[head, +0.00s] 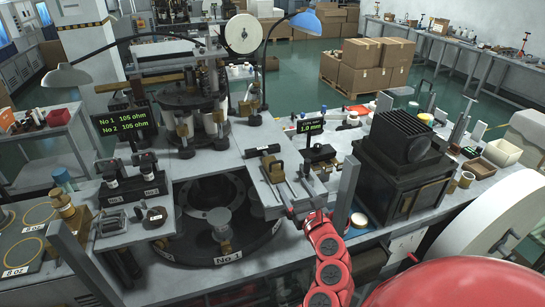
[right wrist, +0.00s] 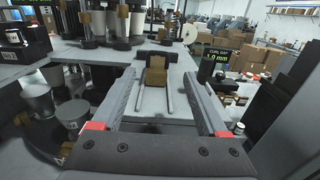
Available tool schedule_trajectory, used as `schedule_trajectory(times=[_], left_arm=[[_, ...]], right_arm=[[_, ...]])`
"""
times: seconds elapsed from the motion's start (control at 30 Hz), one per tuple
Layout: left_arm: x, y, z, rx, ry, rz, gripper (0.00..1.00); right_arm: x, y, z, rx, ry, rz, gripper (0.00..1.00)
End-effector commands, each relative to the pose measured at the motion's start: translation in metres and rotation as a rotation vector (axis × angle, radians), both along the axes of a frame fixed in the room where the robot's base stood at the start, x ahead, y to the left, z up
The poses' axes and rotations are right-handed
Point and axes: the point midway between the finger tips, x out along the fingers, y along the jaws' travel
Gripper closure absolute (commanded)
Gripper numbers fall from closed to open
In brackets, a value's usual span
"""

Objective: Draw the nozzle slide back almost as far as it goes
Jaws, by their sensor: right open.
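The nozzle slide appears to be the brass-coloured block (head: 274,169) on the grey bench plate beside the round No 1 station. In the right wrist view the brass block (right wrist: 156,76) sits at the far end of two thin parallel rails, against a dark bar. My right gripper (head: 297,190) is open and empty, low over the near end of the plate. In the right wrist view its two fingers (right wrist: 160,82) stand wide apart, with the block seen between them and ahead. I see no contact with the block. My left gripper is not in view.
A black display (head: 310,127) reading 1.0 mm stands just right of the block. A large black finned machine (head: 405,165) stands further right. The No 1 station (head: 215,225) with its dark round base lies to the left. Bare plate lies between the fingers.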

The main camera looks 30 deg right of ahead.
Motion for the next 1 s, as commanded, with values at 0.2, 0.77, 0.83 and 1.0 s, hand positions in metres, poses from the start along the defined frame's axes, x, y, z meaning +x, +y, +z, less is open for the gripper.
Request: schedule_trajectory(times=[0.2,0.77,0.83,1.0], left_arm=[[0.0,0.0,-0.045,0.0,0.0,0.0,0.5],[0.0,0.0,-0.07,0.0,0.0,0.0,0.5],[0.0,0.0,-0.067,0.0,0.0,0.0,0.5],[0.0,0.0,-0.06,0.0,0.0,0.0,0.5]], right_arm=[[0.025,-0.006,-0.007,-0.005,-0.008,-0.001,0.23],[0.092,-0.022,0.003,-0.005,0.002,0.0,0.23],[0.102,-0.023,0.001,-0.002,0.006,0.004,0.23],[0.124,-0.029,0.002,-0.003,0.004,0.003,0.23]])
